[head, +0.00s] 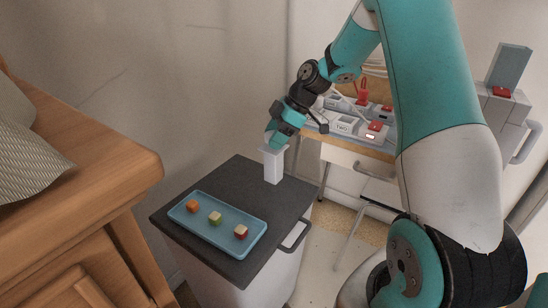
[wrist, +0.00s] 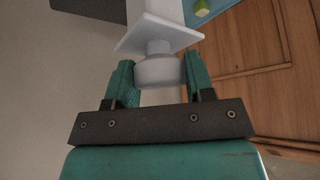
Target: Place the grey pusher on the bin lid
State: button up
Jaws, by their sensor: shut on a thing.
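The grey pusher (head: 273,167) is a pale block with a flange and a round knob. My gripper (head: 276,138) is shut on its knob from above. In the wrist view the pusher's flange (wrist: 160,32) and knob sit between the teal fingers of my gripper (wrist: 158,76). The pusher is upright over the back right part of the dark bin lid (head: 240,176). Its lower end is at or just above the lid; I cannot tell whether it touches.
A blue tray (head: 217,242) with three small coloured cubes lies on the front of the lid. A wooden dresser (head: 90,165) stands at left. A bench (head: 343,150) with switch boxes is behind at right. The lid's back left part is clear.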

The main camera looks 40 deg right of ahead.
aim_at(275, 154)
jog(key=shift+f, duration=2.75)
jog(key=shift+b, duration=0.35)
jog(key=o, duration=1.2)
jog(key=shift+f, duration=0.1)
